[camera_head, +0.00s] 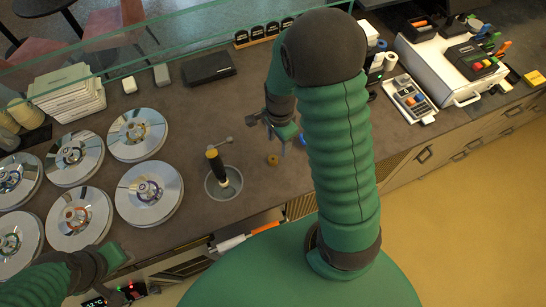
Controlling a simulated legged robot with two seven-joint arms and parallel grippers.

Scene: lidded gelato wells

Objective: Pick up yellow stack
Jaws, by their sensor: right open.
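A blue thing (303,138) stands to the right, partly hidden by my right arm.
Several round lidded wells (138,134) fill the counter's left. A round sink (223,184) holding a black-handled tool lies left of the yellow thing. A black flat box (208,67) and glass guard are behind. A card terminal (409,97) stands right of my arm.

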